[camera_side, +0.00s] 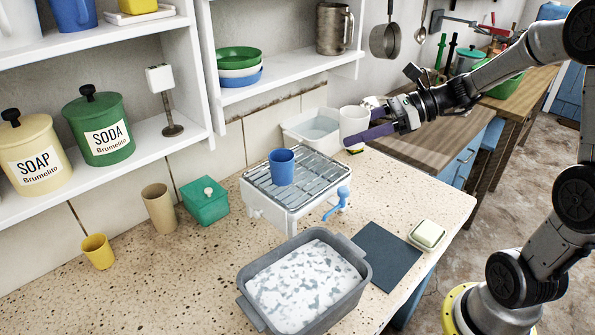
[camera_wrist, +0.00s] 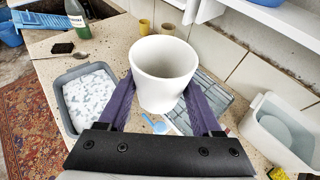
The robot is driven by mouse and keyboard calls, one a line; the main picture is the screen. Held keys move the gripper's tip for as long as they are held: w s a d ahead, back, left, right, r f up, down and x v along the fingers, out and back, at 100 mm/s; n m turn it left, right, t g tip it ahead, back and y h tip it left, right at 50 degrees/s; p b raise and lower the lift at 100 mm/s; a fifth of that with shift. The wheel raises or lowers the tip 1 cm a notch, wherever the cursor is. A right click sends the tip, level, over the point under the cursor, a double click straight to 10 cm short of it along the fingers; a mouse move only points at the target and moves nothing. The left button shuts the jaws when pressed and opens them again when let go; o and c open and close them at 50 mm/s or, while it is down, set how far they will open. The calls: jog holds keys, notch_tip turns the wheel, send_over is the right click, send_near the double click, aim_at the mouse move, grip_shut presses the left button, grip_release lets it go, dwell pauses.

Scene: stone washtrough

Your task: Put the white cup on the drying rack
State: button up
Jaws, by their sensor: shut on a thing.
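The white cup (camera_side: 353,124) is upright in my gripper (camera_side: 366,122), whose purple fingers are shut on its sides. In the wrist view the cup (camera_wrist: 163,72) sits between the two fingers (camera_wrist: 160,95), and its open mouth shows. The drying rack (camera_side: 258,190) is a white stand with a grey slatted top, left of and below the cup in the side view. A blue cup (camera_side: 281,167) stands on the rack's slats. In the wrist view part of the rack's slatted top (camera_wrist: 216,97) shows behind the cup; the blue cup is not visible there.
A white basin (camera_side: 300,128) stands behind the rack. A grey tub with foamy water (camera_side: 362,268) is in front. A green box (camera_side: 207,204), a tan beaker (camera_side: 159,209) and a yellow cup (camera_side: 98,251) stand left. The rack's slats around the blue cup are clear.

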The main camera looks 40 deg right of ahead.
jog(key=shift+w+d, duration=0.25)
jog(key=shift+d, duration=0.2)
jog(key=w+d+f, duration=0.1)
jog(key=w+f, duration=0.3)
jog(key=w, duration=0.4)
send_over(311, 163)
jog(key=s, duration=0.1)
notch_tip(311, 163, down, 5)
jog(key=shift+a+r, duration=0.1)
jog(key=shift+w+f, duration=0.5)
jog(key=shift+f, duration=1.6)
jog(key=shift+f, duration=0.1)
jog(key=o, duration=1.5)
